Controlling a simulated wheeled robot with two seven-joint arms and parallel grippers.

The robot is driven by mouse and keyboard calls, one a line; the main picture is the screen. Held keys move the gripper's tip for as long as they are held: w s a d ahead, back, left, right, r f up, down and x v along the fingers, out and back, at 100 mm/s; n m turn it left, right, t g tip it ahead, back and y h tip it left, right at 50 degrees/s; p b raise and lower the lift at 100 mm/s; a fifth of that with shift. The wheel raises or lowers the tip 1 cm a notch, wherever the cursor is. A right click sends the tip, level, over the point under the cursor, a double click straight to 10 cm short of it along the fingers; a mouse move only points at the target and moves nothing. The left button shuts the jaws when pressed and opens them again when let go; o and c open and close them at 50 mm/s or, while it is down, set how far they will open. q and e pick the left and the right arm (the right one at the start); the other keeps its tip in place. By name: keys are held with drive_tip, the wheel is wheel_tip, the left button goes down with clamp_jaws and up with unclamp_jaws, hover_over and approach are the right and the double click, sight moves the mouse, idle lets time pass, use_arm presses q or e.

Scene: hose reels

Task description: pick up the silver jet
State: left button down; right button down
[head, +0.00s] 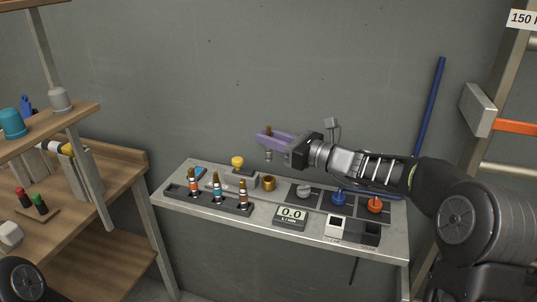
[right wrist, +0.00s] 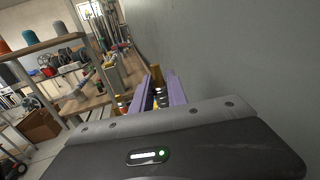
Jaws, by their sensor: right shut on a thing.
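My right gripper (head: 268,141), with purple fingers, is shut on a jet above the back of the grey bench. The jet's brownish tip (head: 268,129) shows above the fingers and its silver-grey lower end (head: 268,155) below them; its middle is hidden. From the grey end it looks like the silver jet. It is roughly upright and clear of the bench. My left gripper is not in view.
A dark rack (head: 209,200) on the bench holds upright jets with coloured bands. Near it are a yellow knob (head: 237,161), a brass cup (head: 269,183), a display (head: 290,214), a grey knob (head: 304,191), and blue (head: 338,199) and red (head: 375,204) knobs. Wooden shelves stand left; a wall is behind.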

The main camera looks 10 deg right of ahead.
wheel_tip(320, 180, up, 2)
drive_tip(key=shift+r, duration=0.1)
idle(0.7)
